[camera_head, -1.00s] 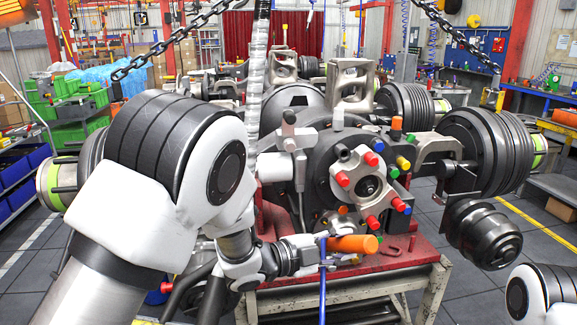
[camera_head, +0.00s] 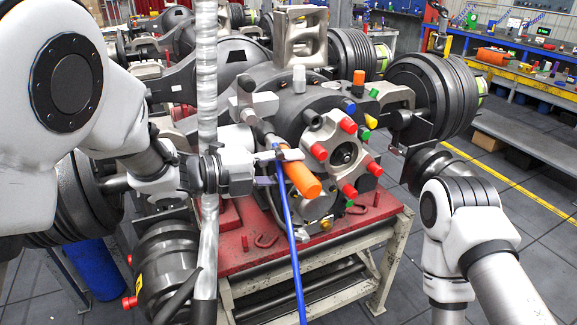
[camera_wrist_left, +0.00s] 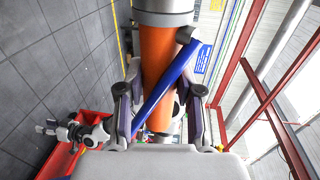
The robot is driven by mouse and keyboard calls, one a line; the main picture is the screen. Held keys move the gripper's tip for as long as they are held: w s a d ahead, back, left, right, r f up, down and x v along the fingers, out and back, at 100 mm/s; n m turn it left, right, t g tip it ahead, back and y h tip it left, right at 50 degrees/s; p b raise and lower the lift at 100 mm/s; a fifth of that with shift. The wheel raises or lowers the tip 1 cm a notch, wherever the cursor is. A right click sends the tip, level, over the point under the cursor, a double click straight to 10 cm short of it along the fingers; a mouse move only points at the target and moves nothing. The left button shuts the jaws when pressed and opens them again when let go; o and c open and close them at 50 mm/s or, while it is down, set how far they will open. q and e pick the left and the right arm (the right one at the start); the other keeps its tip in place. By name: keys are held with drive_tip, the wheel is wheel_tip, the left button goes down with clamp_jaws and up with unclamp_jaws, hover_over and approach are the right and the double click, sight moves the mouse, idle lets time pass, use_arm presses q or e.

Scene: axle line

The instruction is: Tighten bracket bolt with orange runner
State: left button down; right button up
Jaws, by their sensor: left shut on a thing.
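The orange runner (camera_head: 303,182) is a tool with an orange body, a grey nose and a blue hose (camera_head: 292,250) hanging down from it. My left gripper (camera_head: 280,168) is shut around it. In the left wrist view the orange body (camera_wrist_left: 157,62) lies between the two fingers (camera_wrist_left: 158,112), with the blue hose crossing in front. The runner is tilted, its nose pointing up and left toward a grey bracket (camera_head: 262,104) on the axle housing. I cannot tell which bolt is the bracket bolt, or whether the nose touches it. My right gripper is out of the frame.
The round hub plate (camera_head: 344,155) with red caps is close to the right of the runner. A red table (camera_head: 345,228) carries the axle. A vertical chain sleeve (camera_head: 207,100) hangs just left of the gripper.

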sight(272, 148)
use_arm(q)
drive_tip(key=shift+w+a, duration=0.7)
drive_tip(key=shift+w, duration=0.15)
drive_tip(key=shift+w+a+r+p, duration=0.1)
drive_tip(key=shift+w+a+p, duration=0.1)
drive_tip(key=shift+w, duration=0.4)
drive_tip(key=shift+w+a+p, duration=0.1)
drive_tip(key=shift+w+p, duration=0.1)
drive_tip(key=shift+w, duration=0.35)
drive_tip(key=shift+w+a, duration=0.4)
drive_tip(key=shift+w, duration=0.4)
drive_tip(key=shift+s, duration=0.1)
